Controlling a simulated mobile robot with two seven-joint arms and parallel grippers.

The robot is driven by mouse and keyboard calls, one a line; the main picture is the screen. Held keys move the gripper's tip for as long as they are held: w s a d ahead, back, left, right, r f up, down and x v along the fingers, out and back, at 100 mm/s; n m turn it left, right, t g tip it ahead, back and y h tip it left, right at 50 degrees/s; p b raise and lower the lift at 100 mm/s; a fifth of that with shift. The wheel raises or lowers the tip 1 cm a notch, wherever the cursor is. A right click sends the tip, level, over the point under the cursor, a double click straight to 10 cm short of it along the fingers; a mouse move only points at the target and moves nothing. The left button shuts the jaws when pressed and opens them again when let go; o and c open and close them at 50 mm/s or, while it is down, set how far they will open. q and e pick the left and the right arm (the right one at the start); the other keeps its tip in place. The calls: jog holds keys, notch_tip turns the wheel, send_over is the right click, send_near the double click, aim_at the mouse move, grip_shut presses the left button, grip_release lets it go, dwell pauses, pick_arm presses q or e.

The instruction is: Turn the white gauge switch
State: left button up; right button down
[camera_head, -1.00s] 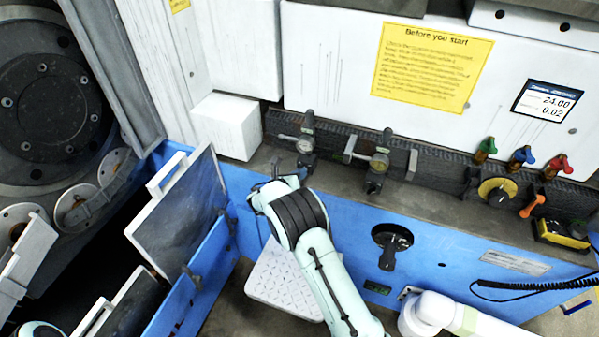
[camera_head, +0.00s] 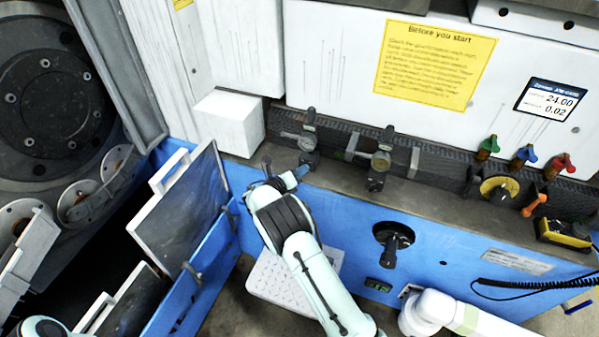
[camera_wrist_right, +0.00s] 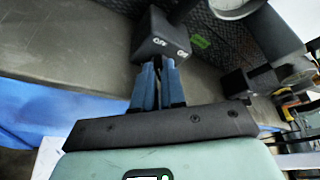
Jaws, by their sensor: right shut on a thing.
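The left gauge (camera_head: 308,143) stands on the ledge of the machine and has a dark clamp-like mount. In the right wrist view its dark block (camera_wrist_right: 160,40) with small white markings is straight ahead, with part of a round dial (camera_wrist_right: 232,6) above it. My right gripper (camera_wrist_right: 158,84) has blue fingers close together at the lower edge of this block, shut on its switch. The fingers hide most of the switch, so its position cannot be told. In the head view the right gripper (camera_head: 287,181) is just below the gauge, partly hidden by my wrist. My left gripper is not in view.
A second gauge (camera_head: 379,165) stands to the right on the same ledge. Further right are a yellow dial (camera_head: 498,189), coloured valve levers (camera_head: 524,155) and a yellow device (camera_head: 564,234). A black knob (camera_head: 394,245) is on the blue front. An open panel (camera_head: 180,215) stands left.

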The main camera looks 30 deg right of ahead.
jog(key=c, duration=1.5)
grip_release()
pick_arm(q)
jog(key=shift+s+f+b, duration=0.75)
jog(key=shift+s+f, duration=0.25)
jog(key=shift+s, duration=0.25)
pick_arm(e)
jog(key=v, duration=1.3)
jog(key=shift+s+a+r, duration=0.1)
jog(key=shift+a+r, duration=0.05)
jog(key=shift+r, duration=0.05)
